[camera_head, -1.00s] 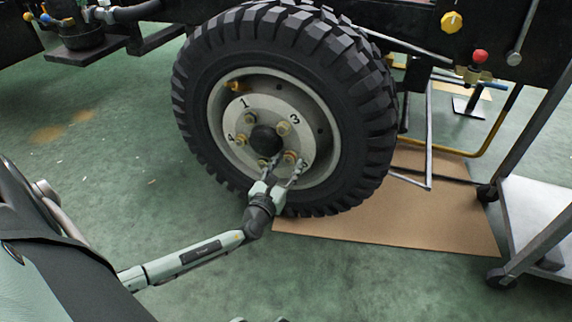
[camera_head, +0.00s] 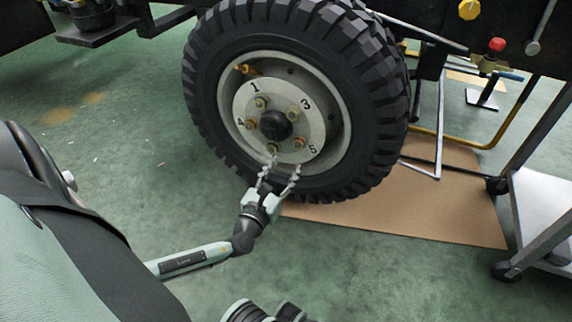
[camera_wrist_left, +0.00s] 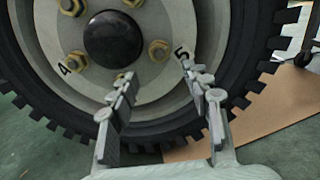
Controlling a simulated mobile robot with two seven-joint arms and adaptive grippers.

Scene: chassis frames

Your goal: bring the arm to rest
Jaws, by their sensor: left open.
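My left gripper (camera_head: 281,170) is in front of the lower part of a black truck wheel (camera_head: 392,140). Its two fingers are spread with nothing between them. The fingertips lie over the lower rim in the head view, below the lug nuts; I cannot tell the exact gap. In the left wrist view the open fingers (camera_wrist_left: 152,85) frame the lower hub, under the black centre cap (camera_wrist_left: 113,38). My right gripper does not show clearly; dark and pale parts of my own body show at the bottom edge.
The hub plate (camera_head: 245,107) carries numbers and several brass nuts. A cardboard sheet (camera_head: 440,210) lies under the wheel. A metal cart (camera_head: 545,205) stands at the right. A yellow knob (camera_head: 468,9) and a red knob (camera_head: 496,44) are on the chassis. Green floor (camera_head: 110,130) at the left is clear.

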